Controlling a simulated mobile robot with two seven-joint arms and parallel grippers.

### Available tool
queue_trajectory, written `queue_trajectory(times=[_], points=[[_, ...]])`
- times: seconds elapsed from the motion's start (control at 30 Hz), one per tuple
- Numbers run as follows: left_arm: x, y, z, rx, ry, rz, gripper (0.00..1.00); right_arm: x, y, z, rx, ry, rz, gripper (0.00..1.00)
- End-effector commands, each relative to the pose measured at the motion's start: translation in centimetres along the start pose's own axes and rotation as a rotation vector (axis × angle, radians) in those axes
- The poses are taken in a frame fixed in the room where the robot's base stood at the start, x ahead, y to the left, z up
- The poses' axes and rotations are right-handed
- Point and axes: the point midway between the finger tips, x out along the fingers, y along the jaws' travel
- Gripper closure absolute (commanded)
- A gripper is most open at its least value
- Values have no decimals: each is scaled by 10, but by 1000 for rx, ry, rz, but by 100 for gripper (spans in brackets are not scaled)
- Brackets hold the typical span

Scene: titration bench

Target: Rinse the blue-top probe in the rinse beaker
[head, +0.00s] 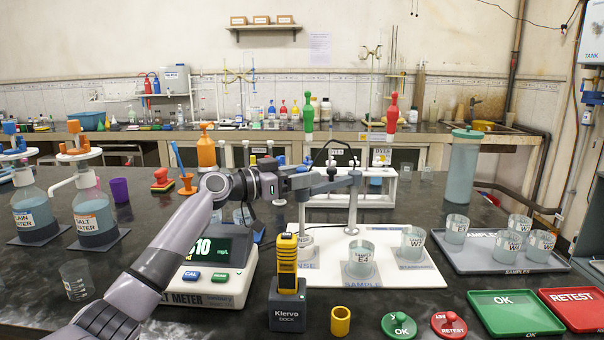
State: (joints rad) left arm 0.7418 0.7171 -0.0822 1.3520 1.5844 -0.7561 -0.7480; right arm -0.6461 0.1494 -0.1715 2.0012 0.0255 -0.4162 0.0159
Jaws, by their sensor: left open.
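The rinse beaker (303,250) stands on the left spot of a white board (395,278), marked RINSE and partly hidden by the yellow handset. A sample beaker (361,260) stands on the SAMPLE spot. My right gripper is out of view.
A yellow handset (287,262) stands in its dark dock (287,311) in front of the board. A yellow cup (340,321) is beside it. A grey tray (490,258) with several beakers is at right. Green (515,315) and red trays (580,308) lie at front right.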

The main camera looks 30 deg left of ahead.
Motion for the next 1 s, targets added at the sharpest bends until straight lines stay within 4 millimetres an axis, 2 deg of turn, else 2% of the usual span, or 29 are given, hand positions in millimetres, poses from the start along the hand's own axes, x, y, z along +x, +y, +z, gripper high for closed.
queue_trajectory(times=[0.2,0.23,0.37,0.4,0.57,0.8,1.0], points=[[1,0,0,1,0,0,50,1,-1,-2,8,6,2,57],[1,0,0,1,0,0,54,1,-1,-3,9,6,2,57],[0,0,0,0,0,0,96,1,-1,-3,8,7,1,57],[0,0,0,0,0,0,100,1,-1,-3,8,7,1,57],[0,0,-6,1,2,-1,100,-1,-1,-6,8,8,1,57],[0,0,-62,2,11,-2,100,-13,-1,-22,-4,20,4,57],[0,1,-78,-1,7,-1,100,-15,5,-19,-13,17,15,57]])
